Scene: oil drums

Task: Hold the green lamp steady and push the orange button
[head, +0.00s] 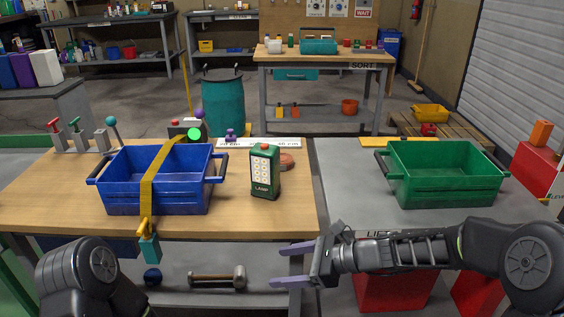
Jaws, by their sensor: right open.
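The green lamp (265,172), with a white panel of several round lights and the word LAMP, stands upright on the wooden table, right of the blue crate. A small reddish patch shows at its top edge; I cannot tell whether it is the orange button. A flat orange-brown round thing (287,161) lies partly hidden behind the lamp. My right gripper (285,266) is open and empty in front of the table's near edge, below the lamp and apart from it, with fingers pointing left. My left arm shows at the lower left; its gripper is out of view.
A blue crate (115,190) with a yellow strap (148,195) stands left of the lamp. Several levers (75,128) are at the back left. A green crate (445,174) stands on the grey table at right. The wooden table (265,212) is clear in front of the lamp.

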